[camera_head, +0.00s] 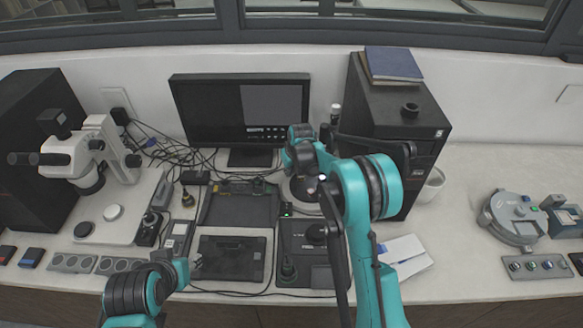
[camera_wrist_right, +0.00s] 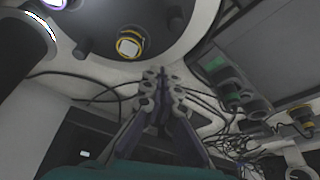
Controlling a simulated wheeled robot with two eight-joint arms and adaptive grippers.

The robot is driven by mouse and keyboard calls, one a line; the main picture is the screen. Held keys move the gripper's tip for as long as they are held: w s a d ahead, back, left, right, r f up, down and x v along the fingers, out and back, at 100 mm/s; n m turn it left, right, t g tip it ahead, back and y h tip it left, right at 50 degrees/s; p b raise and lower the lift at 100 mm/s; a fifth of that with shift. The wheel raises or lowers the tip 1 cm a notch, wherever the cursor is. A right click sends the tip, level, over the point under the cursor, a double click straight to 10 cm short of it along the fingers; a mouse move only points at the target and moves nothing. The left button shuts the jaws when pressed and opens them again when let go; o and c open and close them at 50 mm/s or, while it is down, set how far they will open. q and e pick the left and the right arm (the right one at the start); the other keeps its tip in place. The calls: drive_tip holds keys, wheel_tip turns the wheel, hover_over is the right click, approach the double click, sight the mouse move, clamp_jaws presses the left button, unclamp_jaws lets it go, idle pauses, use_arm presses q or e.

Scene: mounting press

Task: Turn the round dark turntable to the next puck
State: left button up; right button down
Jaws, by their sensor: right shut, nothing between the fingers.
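The round dark turntable (camera_head: 300,193) sits in the middle of the bench in the head view, mostly covered by my right arm. In the right wrist view the turntable (camera_wrist_right: 205,15) fills the top, with a gold-rimmed puck (camera_wrist_right: 130,44) that has a pale square centre. My right gripper (camera_wrist_right: 160,75) is shut and empty, its fingertips close to the turntable's lower rim; I cannot tell whether they touch. In the head view its fingers are hard to make out. My left gripper (camera_head: 196,262) is low at the left, its fingers too small to read.
A monitor (camera_head: 240,108) stands behind, with loose cables to its left. A black tower (camera_head: 398,130) with books is at the right. A microscope (camera_head: 78,160) is at the left. A grey round device (camera_head: 513,218) stands far right. Bare bench lies right of the white box (camera_head: 405,255).

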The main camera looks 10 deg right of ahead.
sight(295, 185)
drive_tip(key=s, duration=0.2)
drive_tip(key=s+d, duration=0.1)
drive_tip(key=shift+s, duration=0.4)
drive_tip(key=shift+f, duration=0.1)
drive_tip(key=shift+s+d, duration=0.1)
drive_tip(key=shift+s+n+b, duration=0.3)
drive_tip(key=shift+n+b, duration=0.2)
drive_tip(key=shift+n, duration=0.2)
drive_tip(key=shift+s+d+n+y, duration=0.1)
drive_tip(key=shift+s+n+y, duration=0.15)
drive_tip(key=shift+n+y, duration=0.15)
drive_tip(key=shift+s+d, duration=0.1)
drive_tip(key=shift+s, duration=0.25)
